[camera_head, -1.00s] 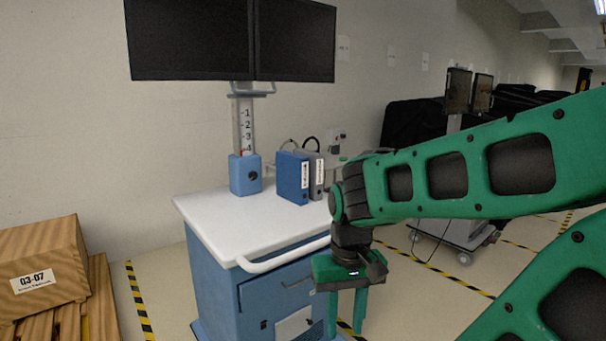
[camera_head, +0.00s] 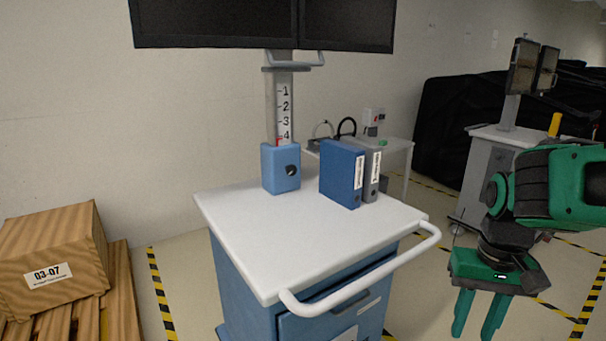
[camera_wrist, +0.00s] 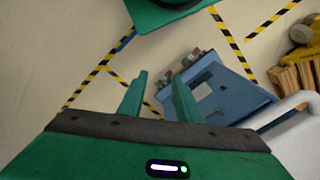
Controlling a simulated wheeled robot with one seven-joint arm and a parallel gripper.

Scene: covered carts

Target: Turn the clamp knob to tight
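The clamp knob (camera_head: 291,171) is a small dark knob on the front of a blue clamp block (camera_head: 273,168). The block sits around the foot of a grey column (camera_head: 270,105) marked with numbers 1 to 4, with a red mark near the 4. My gripper (camera_head: 478,318) points down at the lower right, well to the right of the cart and away from the knob. Its two green fingers are apart with nothing between them. In the wrist view, my gripper (camera_wrist: 160,95) shows open over the floor, with a blue cart side beyond. The knob does not show in the wrist view.
The white cart top (camera_head: 265,230) has a front push handle (camera_head: 365,285). A blue binder (camera_head: 342,172) and a grey binder (camera_head: 374,174) stand right of the clamp block. Twin monitors (camera_head: 265,22) top the column. A wooden box (camera_head: 50,260) stands left. Another cart (camera_head: 490,175) stands right.

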